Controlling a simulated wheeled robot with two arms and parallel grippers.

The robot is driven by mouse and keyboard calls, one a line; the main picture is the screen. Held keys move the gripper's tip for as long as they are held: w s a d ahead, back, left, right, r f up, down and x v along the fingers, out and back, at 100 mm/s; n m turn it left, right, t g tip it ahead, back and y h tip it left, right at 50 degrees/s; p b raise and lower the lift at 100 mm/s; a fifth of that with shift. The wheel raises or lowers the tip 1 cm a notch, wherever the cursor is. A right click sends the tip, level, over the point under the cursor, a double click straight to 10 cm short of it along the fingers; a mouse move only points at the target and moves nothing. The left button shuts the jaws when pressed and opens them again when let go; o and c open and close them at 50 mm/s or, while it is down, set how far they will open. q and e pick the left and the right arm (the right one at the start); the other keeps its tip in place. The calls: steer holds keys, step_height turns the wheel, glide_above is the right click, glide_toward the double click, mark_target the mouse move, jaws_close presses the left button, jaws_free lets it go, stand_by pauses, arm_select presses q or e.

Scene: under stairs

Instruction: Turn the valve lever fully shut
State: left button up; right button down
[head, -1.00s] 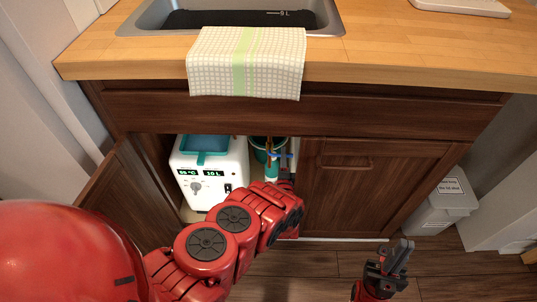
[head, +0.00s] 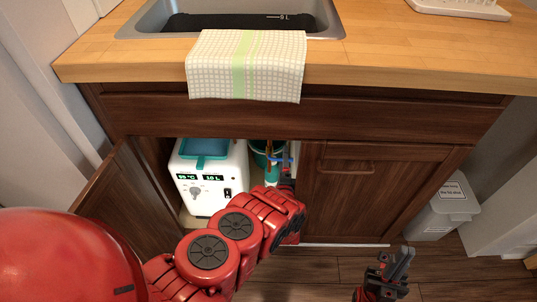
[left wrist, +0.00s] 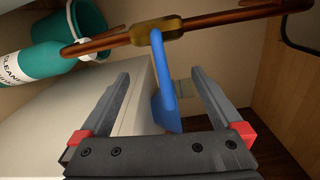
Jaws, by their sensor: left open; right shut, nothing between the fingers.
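The valve lever (left wrist: 163,80) is a blue bar in the left wrist view. It hangs from a brass valve body (left wrist: 158,34) on a copper pipe (left wrist: 105,44) and lies crosswise to that pipe. My left gripper (left wrist: 160,76) is open, with one finger on each side of the lever and visible gaps to both. In the head view, the lever (head: 281,159) is a small blue strip inside the open cupboard, just beyond my left gripper (head: 287,177), which partly hides the area. My right gripper (head: 402,262) is shut and empty, low over the floor at the right.
A white appliance (head: 208,180) with a display stands left in the cupboard. A teal bucket (left wrist: 90,22) and a labelled cleaner bottle (left wrist: 35,62) are near the pipe. The open door (head: 125,200) is left; a closed door (head: 365,195) bounds the right.

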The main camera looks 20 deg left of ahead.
arm_select(q)
steer(key=shift+d, duration=0.65)
steer(key=s+a+p, duration=0.5)
steer(key=s+p, duration=0.3)
steer(key=s, duration=0.2)
steer(key=shift+s, duration=0.25)
steer(key=shift+a, duration=0.1)
